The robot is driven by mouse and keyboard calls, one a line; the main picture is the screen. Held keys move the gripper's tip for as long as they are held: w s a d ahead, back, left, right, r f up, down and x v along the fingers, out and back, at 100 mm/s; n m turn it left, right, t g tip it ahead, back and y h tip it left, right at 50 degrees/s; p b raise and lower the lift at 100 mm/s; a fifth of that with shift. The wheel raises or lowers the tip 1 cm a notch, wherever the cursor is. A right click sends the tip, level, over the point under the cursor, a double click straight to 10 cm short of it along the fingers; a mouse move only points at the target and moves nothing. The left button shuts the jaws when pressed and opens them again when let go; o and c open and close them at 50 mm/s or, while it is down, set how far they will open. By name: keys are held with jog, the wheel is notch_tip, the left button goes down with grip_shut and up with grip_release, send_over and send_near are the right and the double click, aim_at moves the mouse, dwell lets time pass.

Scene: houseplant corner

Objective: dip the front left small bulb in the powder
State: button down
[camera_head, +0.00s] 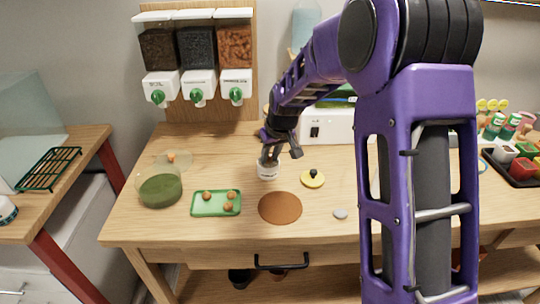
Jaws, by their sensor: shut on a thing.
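My gripper (269,157) points down at the mouth of a small white jar (268,173) with dark lettering, which looks like the powder jar. Its fingers are close together at the rim, and what they hold is hidden in the fingers and jar. A green tray (201,210) to the left bears three small brown bulbs: back left (207,196), back right (232,195) and front right (228,207). The tray's front left spot is bare. The powder itself cannot be seen.
A yellow lid (313,179) lies right of the jar, with a brown round mat (280,208) in front. A glass bowl with green contents (160,188) stands left. Behind it is a dish (184,159) with an orange-brown piece. A grey pebble-like thing (340,213) lies near the front edge.

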aim_at(270, 160)
jog(key=shift+f+b, duration=0.3)
jog(key=shift+f, duration=0.15)
dwell(1.1)
jog(key=shift+r+p, duration=2.25)
jog(key=shift+r, duration=1.3)
